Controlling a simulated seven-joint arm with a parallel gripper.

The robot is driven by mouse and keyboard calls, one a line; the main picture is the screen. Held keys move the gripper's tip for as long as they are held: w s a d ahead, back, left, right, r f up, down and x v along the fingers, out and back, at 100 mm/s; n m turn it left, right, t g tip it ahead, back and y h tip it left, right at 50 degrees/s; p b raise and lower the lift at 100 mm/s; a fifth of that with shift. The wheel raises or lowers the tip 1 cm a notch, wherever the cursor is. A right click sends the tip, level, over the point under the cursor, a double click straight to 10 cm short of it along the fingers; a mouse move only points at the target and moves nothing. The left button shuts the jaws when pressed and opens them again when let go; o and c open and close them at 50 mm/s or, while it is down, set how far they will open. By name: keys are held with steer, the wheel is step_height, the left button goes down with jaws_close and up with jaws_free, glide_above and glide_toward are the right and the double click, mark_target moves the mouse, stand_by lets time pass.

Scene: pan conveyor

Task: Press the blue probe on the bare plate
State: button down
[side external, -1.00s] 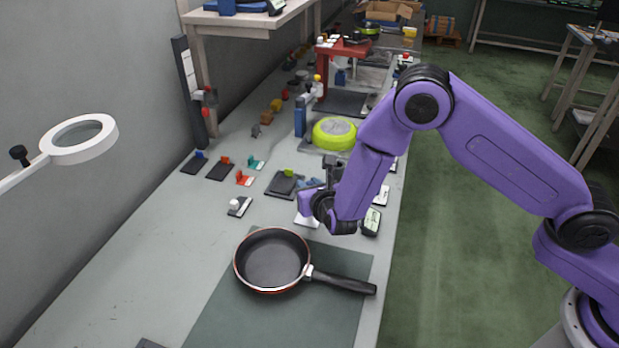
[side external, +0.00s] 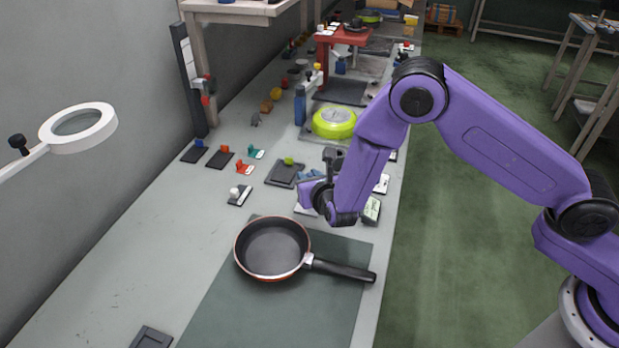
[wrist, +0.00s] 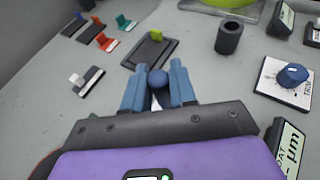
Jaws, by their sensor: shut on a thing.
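My gripper (wrist: 158,76) points away from the wrist camera, its two blue fingers around a small blue ball-topped piece (wrist: 158,79), apparently the blue probe. A pale part shows below the ball; its lower end is hidden. In the side view my gripper (side external: 311,180) is low over the bench, behind the pan. A dark plate with a green knob (wrist: 150,50) lies just beyond the fingertips; it also shows in the side view (side external: 283,178). I cannot tell which plate is the bare one, or whether the probe touches anything.
A black pan (side external: 272,249) lies on a dark green mat (side external: 245,310). A white plate (wrist: 270,88) with a blue knob and a display marked µm (wrist: 291,150) are at right. A dark cylinder (wrist: 230,38) stands beyond. Small coloured-knob plates (wrist: 101,40) are at upper left.

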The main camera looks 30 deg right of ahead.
steer(key=shift+f, duration=0.55)
stand_by(0.9)
steer(key=shift+r, duration=3.55)
